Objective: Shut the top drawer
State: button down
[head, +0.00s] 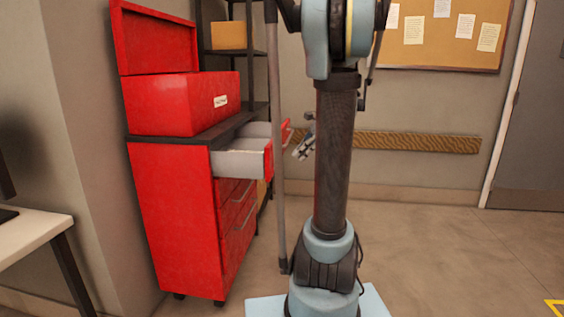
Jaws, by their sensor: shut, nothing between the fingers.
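The red cabinet (180,220) stands left of centre, with its top drawer (238,163) pulled out to the right. The drawer's pale side walls and part of its inside show. The red front of the drawer (268,160) is partly hidden behind a grey upright pole of mine. A handle (289,136) shows on the front's far part. My gripper (301,152) is shut and empty, just right of the drawer front. It is small and partly hidden by my arm column, so I cannot tell whether it touches the front.
The lower drawers (236,205) are shut. A red toolbox (180,104) with a raised lid sits on the cabinet. A dark shelf with a cardboard box (229,35) stands behind. A white desk (27,238) is at left.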

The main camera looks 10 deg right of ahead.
jog(key=w+d+r+m+y, duration=0.1)
jog(key=w+d+m+y, duration=0.1)
jog(key=w+d+m, duration=0.4)
jog(key=n, duration=0.2)
send_near(274, 166)
notch_tip(274, 166, down, 3)
jog(key=s, duration=0.2)
jog(key=shift+w+a+t, duration=0.15)
jog(key=shift+w+a, duration=0.25)
jog(key=shift+a, duration=0.5)
jog(key=shift+w+a+t, duration=0.15)
jog(key=shift+w+a, duration=0.2)
jog(key=shift+a, duration=0.5)
jog(key=shift+a, duration=0.1)
